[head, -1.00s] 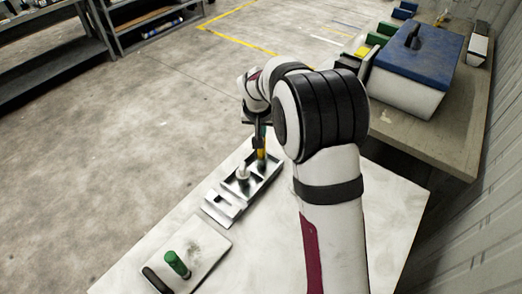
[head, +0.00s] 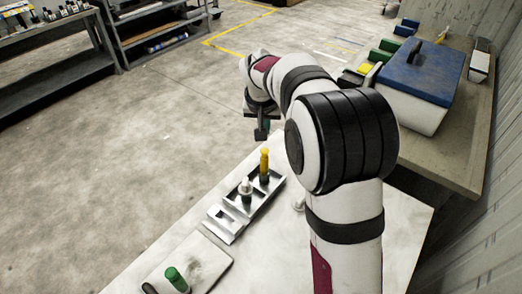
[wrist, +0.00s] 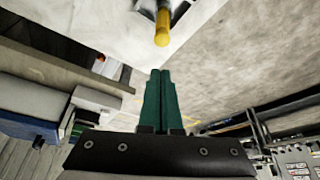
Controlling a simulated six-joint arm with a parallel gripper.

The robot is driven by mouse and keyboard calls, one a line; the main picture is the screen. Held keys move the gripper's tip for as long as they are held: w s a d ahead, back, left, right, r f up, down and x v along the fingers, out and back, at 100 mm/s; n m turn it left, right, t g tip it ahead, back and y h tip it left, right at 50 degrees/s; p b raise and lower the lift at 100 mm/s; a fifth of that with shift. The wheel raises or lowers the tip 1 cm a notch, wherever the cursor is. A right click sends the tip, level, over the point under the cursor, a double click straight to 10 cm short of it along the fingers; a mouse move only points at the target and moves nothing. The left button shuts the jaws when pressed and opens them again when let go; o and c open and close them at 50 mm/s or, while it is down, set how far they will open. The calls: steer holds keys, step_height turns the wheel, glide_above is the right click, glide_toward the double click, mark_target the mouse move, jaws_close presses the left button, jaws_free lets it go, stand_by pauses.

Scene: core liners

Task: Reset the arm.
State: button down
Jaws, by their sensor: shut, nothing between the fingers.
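My gripper (head: 261,134) is raised in the air above and beyond the far end of the white table, empty. In the wrist view its green fingers (wrist: 160,102) are together with nothing between them. A yellow core liner (head: 264,163) stands upright in the far part of the grey metal tray (head: 254,207); its yellow end also shows in the wrist view (wrist: 162,28), apart from the fingers. A white liner (head: 246,188) stands in the tray, nearer. A green-topped piece (head: 174,276) stands on a pale plate (head: 214,258) at the near left.
A side bench (head: 466,130) on the right carries a white cooler with a blue lid (head: 420,68) and several coloured bins. Metal shelves (head: 75,60) stand far left. The white table (head: 375,222) is mostly bare right of the tray.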

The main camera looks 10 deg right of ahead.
steer(key=s+a+m+g+y, duration=0.1)
steer(key=s+m+g+y, duration=0.1)
steer(key=s, duration=3.7)
steer(key=g+y, duration=0.1)
steer(key=g, duration=0.1)
steer(key=shift+a+r+m+g, duration=0.2)
steer(key=shift+a+m+g, duration=0.05)
steer(key=shift+m+g, duration=0.05)
